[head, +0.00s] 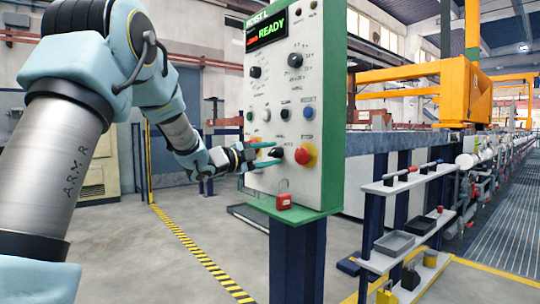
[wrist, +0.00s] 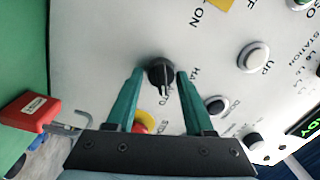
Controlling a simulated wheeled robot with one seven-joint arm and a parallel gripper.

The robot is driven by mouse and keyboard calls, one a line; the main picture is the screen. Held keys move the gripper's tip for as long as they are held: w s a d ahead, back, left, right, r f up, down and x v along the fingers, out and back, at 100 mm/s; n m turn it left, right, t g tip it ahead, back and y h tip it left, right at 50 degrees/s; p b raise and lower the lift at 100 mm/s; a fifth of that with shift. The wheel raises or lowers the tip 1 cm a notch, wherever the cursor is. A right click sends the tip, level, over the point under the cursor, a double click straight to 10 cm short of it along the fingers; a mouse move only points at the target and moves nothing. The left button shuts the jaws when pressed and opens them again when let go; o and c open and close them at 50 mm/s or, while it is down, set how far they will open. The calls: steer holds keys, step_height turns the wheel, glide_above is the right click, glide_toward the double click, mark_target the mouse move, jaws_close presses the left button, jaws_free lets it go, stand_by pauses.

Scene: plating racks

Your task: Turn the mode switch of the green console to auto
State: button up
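The green console (head: 330,110) has a pale front panel with a lit READY display. The mode switch, a black rotary knob (wrist: 161,73), sits low on the panel; it also shows in the head view (head: 276,153). Partly hidden lettering beside it seems to read HAND and AUTO. The switch's pointer bar, with a white mark, points toward my gripper's palm in the wrist view. My gripper (wrist: 160,76) is at the panel with its green fingers open, one on each side of the switch. I cannot tell if they touch it.
A red emergency-stop button (head: 306,155) on a yellow base sits right of the switch. A red padlock (head: 284,200) hangs below. Other knobs and buttons are above, including a white button (wrist: 253,57). A shelf rack (head: 385,188) stands at right.

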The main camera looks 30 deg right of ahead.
steer(key=shift+o, duration=1.3)
steer(key=v, duration=1)
steer(key=shift+a, duration=0.45)
